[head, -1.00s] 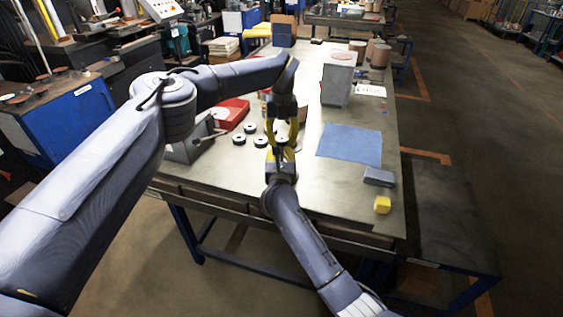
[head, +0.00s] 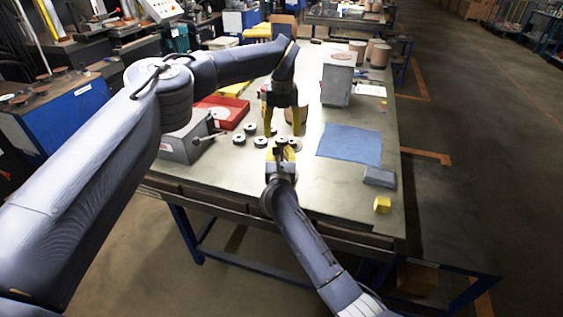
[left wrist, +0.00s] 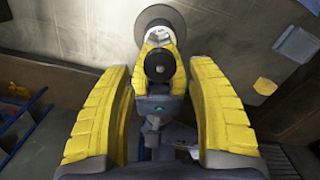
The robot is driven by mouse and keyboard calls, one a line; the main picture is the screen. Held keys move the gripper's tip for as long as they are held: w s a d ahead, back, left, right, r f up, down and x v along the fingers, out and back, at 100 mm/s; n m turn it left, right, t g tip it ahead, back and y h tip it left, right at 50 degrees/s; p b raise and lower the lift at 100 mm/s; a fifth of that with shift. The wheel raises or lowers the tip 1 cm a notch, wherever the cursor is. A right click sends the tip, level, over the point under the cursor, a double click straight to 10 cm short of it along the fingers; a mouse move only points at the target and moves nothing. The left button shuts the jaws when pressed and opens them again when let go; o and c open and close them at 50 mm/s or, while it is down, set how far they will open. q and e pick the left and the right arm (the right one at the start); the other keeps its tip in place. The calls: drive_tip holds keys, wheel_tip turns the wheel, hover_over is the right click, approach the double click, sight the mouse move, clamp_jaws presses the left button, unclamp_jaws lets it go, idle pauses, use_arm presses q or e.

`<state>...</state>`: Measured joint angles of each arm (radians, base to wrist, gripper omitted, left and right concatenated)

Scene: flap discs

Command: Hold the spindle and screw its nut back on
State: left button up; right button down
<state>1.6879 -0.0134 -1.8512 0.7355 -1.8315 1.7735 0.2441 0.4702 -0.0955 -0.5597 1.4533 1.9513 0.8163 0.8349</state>
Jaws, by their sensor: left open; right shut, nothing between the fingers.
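My left gripper (head: 283,130) is open and points down just beyond my right gripper (head: 281,148). In the left wrist view its two yellow fingers (left wrist: 160,95) stand wide apart, with nothing between their pads. My right gripper, shut, reaches in from the front, low over the table. A dark round piece with a pale centre (left wrist: 158,64), perhaps the spindle end or nut, shows over its yellow fingers; I cannot tell whether it is held. A grey disc with a pale hub (left wrist: 160,22) lies at the right fingertips. The arms partly hide this spot in the head view.
Several small dark discs (head: 250,128) lie left of the grippers. A red tray (head: 235,108) and a grey lever device (head: 190,138) stand farther left. A blue cloth (head: 350,144), a grey-blue block (head: 379,177) and a yellow block (head: 382,204) lie right. A grey box (head: 337,80) stands behind.

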use_arm(q)
wheel_tip(320, 180, up, 8)
drive_tip(key=shift+r, duration=0.2)
idle(0.4)
use_arm(e)
drive_tip(key=c, duration=1.7)
unclamp_jaws()
drive_tip(key=shift+s, duration=0.1)
drive_tip(key=s, duration=1.2)
drive_tip(key=shift+a, duration=0.2)
drive_tip(key=shift+w, duration=0.1)
